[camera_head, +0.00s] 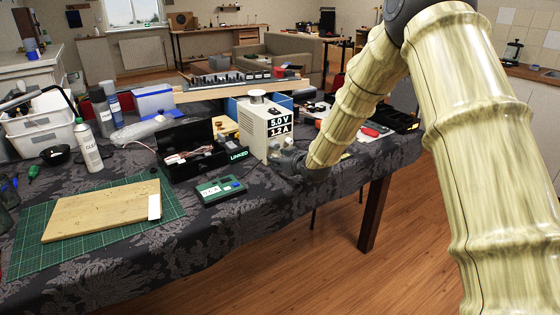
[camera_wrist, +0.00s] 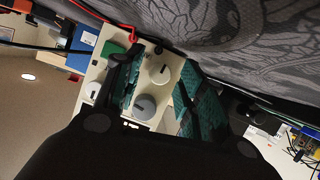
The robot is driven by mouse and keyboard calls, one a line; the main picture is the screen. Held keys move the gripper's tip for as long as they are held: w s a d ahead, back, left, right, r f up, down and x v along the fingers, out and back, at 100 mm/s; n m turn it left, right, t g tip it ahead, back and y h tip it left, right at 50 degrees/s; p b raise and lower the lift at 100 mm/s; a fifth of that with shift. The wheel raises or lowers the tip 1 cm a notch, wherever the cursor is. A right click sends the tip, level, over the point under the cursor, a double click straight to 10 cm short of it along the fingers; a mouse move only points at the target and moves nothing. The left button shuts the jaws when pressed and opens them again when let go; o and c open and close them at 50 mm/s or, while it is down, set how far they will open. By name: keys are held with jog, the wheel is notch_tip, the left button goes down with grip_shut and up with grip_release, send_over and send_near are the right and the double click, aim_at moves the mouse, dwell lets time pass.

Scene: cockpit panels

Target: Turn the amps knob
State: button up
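A cream power supply (camera_head: 257,121) stands on the table and reads 5.0 V and 1.2 A. My gripper (camera_head: 287,163) is at its lower front in the head view, with the fingertips mostly hidden. In the wrist view, my gripper (camera_wrist: 160,72) is open, with its teal finger pads apart. A cream knob (camera_wrist: 160,70) shows between the fingertips. A grey knob (camera_wrist: 145,105) lies below it in the picture, also between the fingers. Another pale knob (camera_wrist: 93,90) is at the left. I cannot read which is the amps knob, or tell whether a finger touches one.
A black open box (camera_head: 190,150) and a green meter (camera_head: 220,189) stand to the left of the power supply. A red cable (camera_wrist: 100,15) runs near the panel. A wooden board (camera_head: 100,210) lies on a green mat (camera_head: 30,235) at the front left.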

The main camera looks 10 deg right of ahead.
jog(key=shift+s, duration=0.1)
jog(key=v, duration=1.2)
